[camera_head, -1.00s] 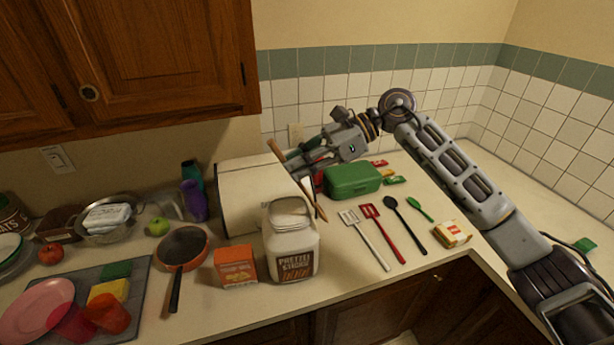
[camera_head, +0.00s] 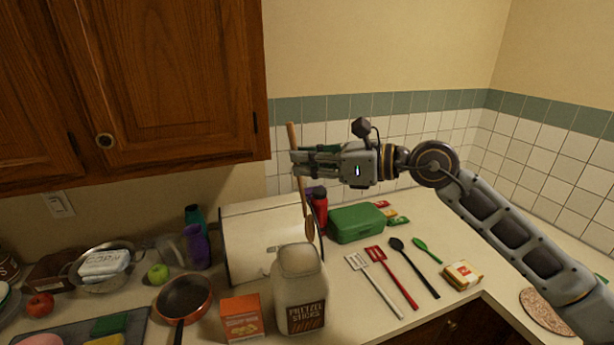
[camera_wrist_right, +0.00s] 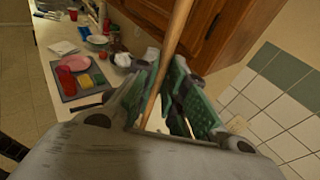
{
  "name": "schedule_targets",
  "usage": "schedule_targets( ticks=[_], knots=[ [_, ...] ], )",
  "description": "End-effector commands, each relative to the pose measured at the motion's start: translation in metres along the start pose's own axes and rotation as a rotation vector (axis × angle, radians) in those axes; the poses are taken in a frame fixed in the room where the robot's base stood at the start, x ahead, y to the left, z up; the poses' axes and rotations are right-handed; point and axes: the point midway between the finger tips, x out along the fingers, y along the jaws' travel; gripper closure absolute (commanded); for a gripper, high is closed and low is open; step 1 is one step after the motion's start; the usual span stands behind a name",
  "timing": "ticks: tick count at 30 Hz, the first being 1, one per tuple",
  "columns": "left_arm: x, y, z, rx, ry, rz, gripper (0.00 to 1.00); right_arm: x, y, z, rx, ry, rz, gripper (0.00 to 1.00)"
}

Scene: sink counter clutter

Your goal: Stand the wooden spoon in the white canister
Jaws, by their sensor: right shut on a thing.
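My right gripper (camera_head: 305,161) is shut on the wooden spoon (camera_head: 301,189). The spoon is close to upright, slightly tilted, with its bowl end down and its handle rising above the fingers. The spoon's handle also shows between the green finger pads in the right wrist view (camera_wrist_right: 168,62). The white canister (camera_head: 299,276), labelled pretzel sticks, stands open-topped on the counter. In the head view the spoon's bowl shows just above and behind the canister's mouth, a little to the right. The spoon appears outside the canister. My left gripper is out of view.
An orange box (camera_head: 241,318) and a frying pan (camera_head: 184,297) stand left of the canister. Several utensils, including a red spatula (camera_head: 391,277), lie to its right. A white box-like bin (camera_head: 250,240) and a green case (camera_head: 356,222) are behind. Cabinets (camera_head: 165,90) hang upper left.

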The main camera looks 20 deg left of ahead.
Motion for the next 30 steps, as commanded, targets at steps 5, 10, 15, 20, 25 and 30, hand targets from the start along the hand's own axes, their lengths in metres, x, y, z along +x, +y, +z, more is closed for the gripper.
schedule_targets(
  ticks=[5,10,15,20,25,30],
  knots=[
    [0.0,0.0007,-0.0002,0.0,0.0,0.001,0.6,-0.0014,-0.0033,0.0105,0.008,-0.075,-0.039,1.0],
    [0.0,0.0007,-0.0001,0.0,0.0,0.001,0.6,-0.0015,-0.004,0.0111,0.009,-0.135,-0.044,1.0],
    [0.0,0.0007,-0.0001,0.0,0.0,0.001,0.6,-0.0015,-0.004,0.0114,0.006,-0.165,-0.044,1.0],
    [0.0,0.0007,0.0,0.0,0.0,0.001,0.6,-0.0017,-0.004,0.0118,0.005,-0.171,-0.044,1.0],
    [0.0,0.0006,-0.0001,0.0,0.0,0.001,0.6,-0.0017,-0.0039,0.0118,0.004,-0.17,-0.044,1.0],
    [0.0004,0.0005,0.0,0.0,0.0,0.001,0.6,-0.0015,-0.004,0.011,0.004,-0.169,-0.044,1.0]
  ],
)
